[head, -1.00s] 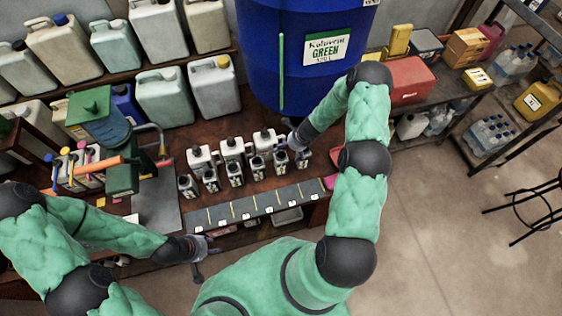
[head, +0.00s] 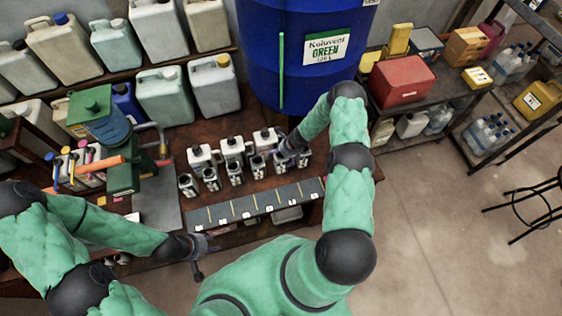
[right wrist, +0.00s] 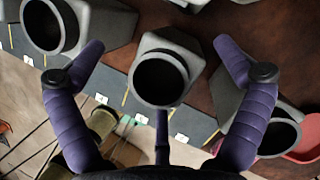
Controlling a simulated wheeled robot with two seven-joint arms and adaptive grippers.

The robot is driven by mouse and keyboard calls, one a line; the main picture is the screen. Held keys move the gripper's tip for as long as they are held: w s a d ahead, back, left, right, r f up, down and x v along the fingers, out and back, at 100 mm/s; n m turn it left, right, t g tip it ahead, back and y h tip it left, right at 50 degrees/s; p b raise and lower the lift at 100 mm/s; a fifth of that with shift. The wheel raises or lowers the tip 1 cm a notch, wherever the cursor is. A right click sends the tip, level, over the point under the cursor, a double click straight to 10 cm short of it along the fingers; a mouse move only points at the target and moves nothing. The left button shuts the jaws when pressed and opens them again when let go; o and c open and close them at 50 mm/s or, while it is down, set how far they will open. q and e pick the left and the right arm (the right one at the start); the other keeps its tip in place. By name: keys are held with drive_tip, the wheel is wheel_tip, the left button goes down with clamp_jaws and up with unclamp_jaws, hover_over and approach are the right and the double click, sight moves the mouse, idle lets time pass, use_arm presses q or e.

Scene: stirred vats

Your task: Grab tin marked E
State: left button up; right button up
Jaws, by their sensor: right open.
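Several small grey tins with dark open mouths stand in a row on the brown bench behind a dark strip (head: 255,203) with white labels. The letters are too small to read, so I cannot tell which tin is marked E. My right gripper (head: 291,150) is at the right end of the row. In the right wrist view it is open (right wrist: 160,46), with a tin (right wrist: 160,77) between its spread fingers and not gripped. Another tin (right wrist: 55,25) is to the left and one (right wrist: 276,135) to the right, partly behind a finger. My left gripper (head: 202,254) is open and empty before the bench.
White bottles (head: 233,149) stand close behind the tins. A large blue vat (head: 260,60) rises behind the right end of the bench. A green device (head: 122,165) and a grey plate (head: 158,205) are to the left. A red box (head: 402,82) sits on the right shelf.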

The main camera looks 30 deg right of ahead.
drive_tip(key=shift+w+f, duration=0.1)
drive_tip(key=shift+f, duration=0.05)
drive_tip(key=c, duration=1.6)
